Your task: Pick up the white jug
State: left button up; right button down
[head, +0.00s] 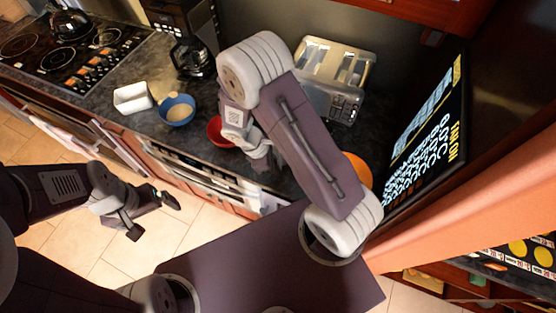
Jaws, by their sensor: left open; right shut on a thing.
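I cannot make out a white jug for certain. My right gripper (262,158) is low over the front of the dark counter, beside a red bowl (220,132), and is mostly hidden by my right forearm. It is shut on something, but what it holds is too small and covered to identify. My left gripper (153,214) is open and empty over the tiled floor, in front of the cabinets and well away from the counter things.
On the counter (60,98) stand a white rectangular container (133,97), a blue bowl (177,109), a black coffee maker (190,55) and a metal toaster (335,75). A kettle (70,24) is on the stove at left. An orange round thing (358,168) is partly hidden by my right arm.

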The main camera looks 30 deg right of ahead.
jog(key=s+a+r+b, duration=0.2)
jog(key=s+a+r, duration=0.5)
jog(key=s+r, duration=0.2)
jog(key=shift+v, duration=0.95)
jog(key=shift+s+d, duration=0.1)
jog(key=shift+s, duration=0.05)
dwell(0.6)
